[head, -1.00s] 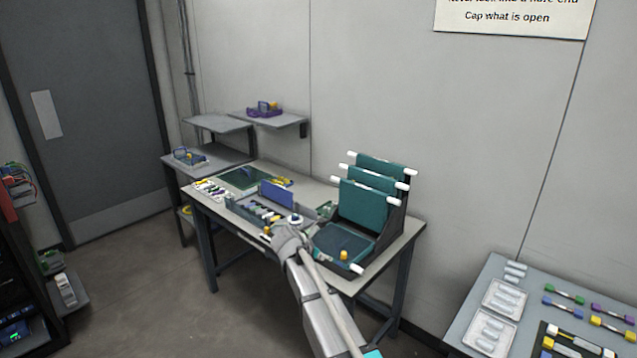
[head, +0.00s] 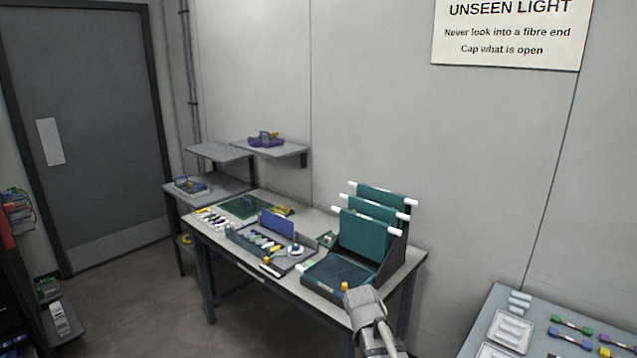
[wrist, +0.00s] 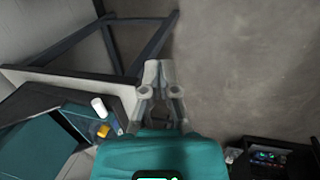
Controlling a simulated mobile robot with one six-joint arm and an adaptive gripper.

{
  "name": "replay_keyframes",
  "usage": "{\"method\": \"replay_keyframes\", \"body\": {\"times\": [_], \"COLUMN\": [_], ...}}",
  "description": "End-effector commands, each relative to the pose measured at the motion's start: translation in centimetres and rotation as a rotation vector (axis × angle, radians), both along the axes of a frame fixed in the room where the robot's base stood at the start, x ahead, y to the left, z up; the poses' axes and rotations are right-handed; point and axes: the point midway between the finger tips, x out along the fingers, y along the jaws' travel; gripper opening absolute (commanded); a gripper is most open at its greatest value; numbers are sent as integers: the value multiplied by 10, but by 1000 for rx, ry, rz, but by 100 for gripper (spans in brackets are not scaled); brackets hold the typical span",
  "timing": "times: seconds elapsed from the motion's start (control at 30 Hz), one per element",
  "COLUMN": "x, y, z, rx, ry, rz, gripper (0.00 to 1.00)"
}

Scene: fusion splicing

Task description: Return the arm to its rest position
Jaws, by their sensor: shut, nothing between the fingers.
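My gripper (head: 357,296) is grey and shows in the head view at the front right corner of the workbench (head: 322,292). Its fingers are together with nothing between them. In the wrist view the gripper (wrist: 158,72) points over bare floor, beside the bench edge. The teal padded rack (head: 362,232) stands on the bench just behind it, apart from it as far as I can tell. A small yellow knob (head: 345,286) shows right beside the gripper in the head view. Part of the bench front is hidden behind my arm.
The bench also holds a grey tray (head: 238,238) with a blue panel and small parts. A side table (head: 484,318) with clear packs and coloured connectors stands at right. Shelves (head: 270,150) are on the back wall. Open floor (head: 150,310) lies at left, before the door (head: 85,130).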

Motion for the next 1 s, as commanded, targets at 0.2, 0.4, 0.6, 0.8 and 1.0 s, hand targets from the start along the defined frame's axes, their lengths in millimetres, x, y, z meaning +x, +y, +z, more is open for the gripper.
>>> {"method": "replay_keyframes", "body": {"times": [0.2,0.4,0.6,0.8,1.0], "x": [-54,-89,-103,-104,-103], "y": [-19,-26,-28,-28,-28], "z": [-5,-7,-7,-7,-7], "rx": [145,237,275,280,279], "ry": [8,31,45,47,46], "rz": [-374,-657,-791,-808,-806], "gripper": [0,0,0,0,0]}}
